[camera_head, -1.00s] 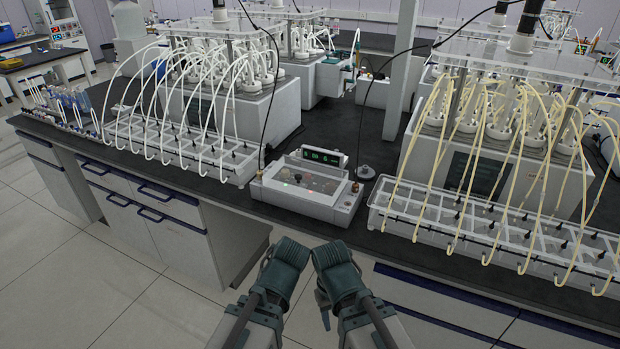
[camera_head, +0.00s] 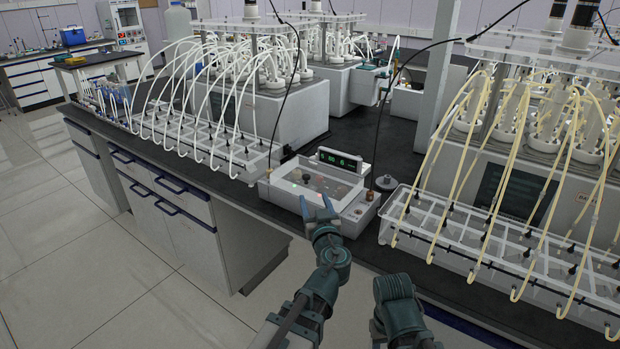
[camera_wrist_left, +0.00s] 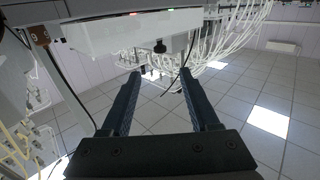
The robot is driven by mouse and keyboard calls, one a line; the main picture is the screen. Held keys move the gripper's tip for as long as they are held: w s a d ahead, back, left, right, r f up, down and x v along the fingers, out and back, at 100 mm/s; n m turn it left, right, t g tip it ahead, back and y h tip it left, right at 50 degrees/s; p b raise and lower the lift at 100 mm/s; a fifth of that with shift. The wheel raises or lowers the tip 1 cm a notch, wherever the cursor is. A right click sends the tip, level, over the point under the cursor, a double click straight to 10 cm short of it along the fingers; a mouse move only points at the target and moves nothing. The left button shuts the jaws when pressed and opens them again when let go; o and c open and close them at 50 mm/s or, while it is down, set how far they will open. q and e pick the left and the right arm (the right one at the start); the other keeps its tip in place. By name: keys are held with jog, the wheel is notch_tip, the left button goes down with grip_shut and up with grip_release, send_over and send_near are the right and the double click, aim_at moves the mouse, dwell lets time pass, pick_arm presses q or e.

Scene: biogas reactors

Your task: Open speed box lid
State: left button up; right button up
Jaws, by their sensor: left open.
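The speed box (camera_head: 318,190) is a pale box with a green lit display (camera_head: 339,160) at its back. It sits at the front edge of the dark bench, between two reactor units. A clear lid appears to cover its sloped panel with knobs. My left gripper (camera_head: 319,209) is open and empty at the box's front edge; I cannot tell whether it touches.
A clear rack with white tubes (camera_head: 205,145) stands left of the box. A rack with yellow tubes (camera_head: 480,240) stands close on the right. Open floor lies in front of the bench.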

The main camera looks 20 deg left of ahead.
aim_at(307, 178)
pick_arm(q)
jog(key=x, duration=1.3)
grip_shut()
dwell(1.1)
